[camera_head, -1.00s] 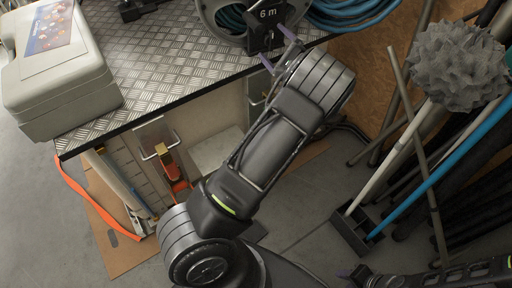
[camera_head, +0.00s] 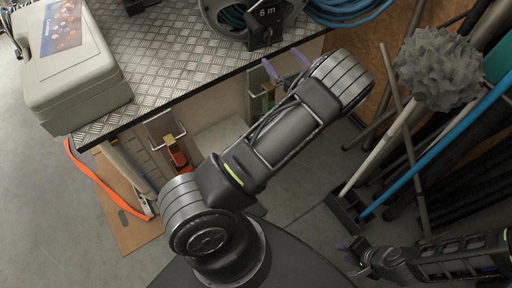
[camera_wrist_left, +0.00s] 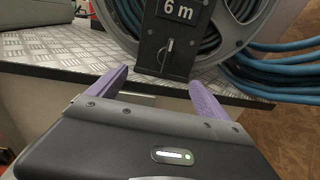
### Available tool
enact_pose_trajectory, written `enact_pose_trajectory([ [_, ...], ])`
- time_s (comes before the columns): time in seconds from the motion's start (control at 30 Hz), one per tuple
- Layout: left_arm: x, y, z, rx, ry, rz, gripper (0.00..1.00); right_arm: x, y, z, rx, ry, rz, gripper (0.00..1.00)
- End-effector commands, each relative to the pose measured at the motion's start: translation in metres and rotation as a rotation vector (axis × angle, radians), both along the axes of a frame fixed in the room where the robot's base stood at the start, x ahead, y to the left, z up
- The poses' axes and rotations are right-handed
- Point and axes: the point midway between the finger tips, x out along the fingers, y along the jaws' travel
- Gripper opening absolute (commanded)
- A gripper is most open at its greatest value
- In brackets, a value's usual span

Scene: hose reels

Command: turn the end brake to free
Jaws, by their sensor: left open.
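The hose reel (camera_head: 208,14) stands on the tread-plate bench top, with a dark plate marked "6 m" (camera_head: 266,20) at its front. In the left wrist view the plate (camera_wrist_left: 152,42) carries a small metal lever (camera_wrist_left: 169,50), standing roughly upright with a slight tilt. I cannot tell for sure that this lever is the end brake, nor read any setting marks. My left gripper (camera_head: 284,63) is open and empty, in front of the bench edge and below the plate. Its purple fingers (camera_wrist_left: 157,84) are apart from the lever. My right gripper (camera_head: 352,260) is open and empty, low over the floor.
The bench top (camera_head: 165,62) has a dark front edge. A grey case (camera_head: 75,85) sits at its left end. Blue hose (camera_head: 350,10) coils right of the reel. Poles and a grey spiky brush head (camera_head: 438,68) stand at the right. An orange strap (camera_head: 95,180) hangs at left.

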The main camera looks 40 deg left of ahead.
Motion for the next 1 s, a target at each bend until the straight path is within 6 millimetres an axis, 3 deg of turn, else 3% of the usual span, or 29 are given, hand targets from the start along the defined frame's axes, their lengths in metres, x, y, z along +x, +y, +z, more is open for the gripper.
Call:
enact_pose_trajectory([
  [0.47, -0.069, 0.007, -0.077, -0.284, 0.068, 0.174, 0.89, 0.000, 0.000, 0.008, 0.000, -0.001, 0.000, 0.36],
  [1.0, -0.155, -0.022, -0.151, -0.611, 0.103, 0.396, 0.89, 0.000, 0.000, 0.015, 0.000, 0.000, 0.000, 0.36],
])
